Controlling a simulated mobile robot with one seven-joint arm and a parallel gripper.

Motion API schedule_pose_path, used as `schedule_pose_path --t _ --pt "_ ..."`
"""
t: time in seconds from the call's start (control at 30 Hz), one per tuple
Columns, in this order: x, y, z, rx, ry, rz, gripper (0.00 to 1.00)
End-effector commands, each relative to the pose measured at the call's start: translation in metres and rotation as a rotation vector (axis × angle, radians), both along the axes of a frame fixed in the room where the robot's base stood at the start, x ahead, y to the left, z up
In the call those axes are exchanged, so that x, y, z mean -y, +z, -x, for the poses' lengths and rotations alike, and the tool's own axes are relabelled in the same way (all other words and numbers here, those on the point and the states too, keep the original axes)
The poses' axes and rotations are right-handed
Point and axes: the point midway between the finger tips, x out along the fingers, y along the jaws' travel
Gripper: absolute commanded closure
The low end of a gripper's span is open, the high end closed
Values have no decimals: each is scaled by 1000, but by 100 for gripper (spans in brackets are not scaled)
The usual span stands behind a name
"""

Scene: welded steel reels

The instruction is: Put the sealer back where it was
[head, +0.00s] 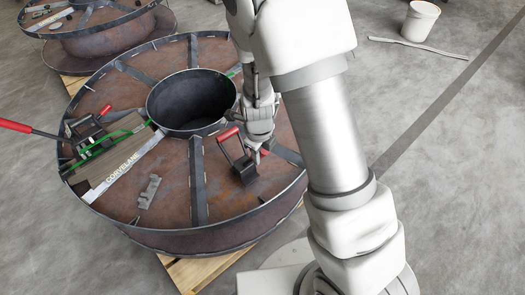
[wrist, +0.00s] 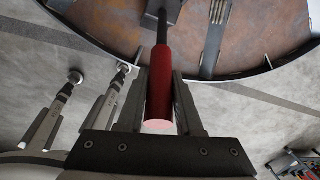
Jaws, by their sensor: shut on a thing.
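The sealer (head: 245,172), a dark tool with two red-gripped handles, is at the right front part of the steel reel's face (head: 171,188). It appears to rest on the face, but contact underneath is not clear. My gripper (head: 259,148) reaches down to its right-hand handle. In the wrist view, my gripper (wrist: 160,78) is closed around the red handle grip (wrist: 159,95), with one finger on each side. A black shaft runs from the grip to the sealer's dark body, cut by the top edge. The sealer's other red handle (head: 228,134) stands free to the left.
A second tool (head: 88,132) with a long red-ended lever sits left by green strap and a board marked CORVELANE (head: 125,165). A grey metal piece (head: 149,192) lies nearby. A white bucket (head: 420,21) stands back right.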

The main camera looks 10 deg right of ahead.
Motion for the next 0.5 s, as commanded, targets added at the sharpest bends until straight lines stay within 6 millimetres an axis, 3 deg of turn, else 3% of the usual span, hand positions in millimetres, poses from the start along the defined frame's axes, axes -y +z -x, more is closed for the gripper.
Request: schedule_pose_path --t 0.1,0.37,0.4,0.5 --pt "0 -18 -2 5 -3 -1 100" --pt "0 -20 -2 6 -2 -1 100" --pt "1 -22 0 -1 -1 1 58" --pt "1 -22 0 0 -1 0 40"
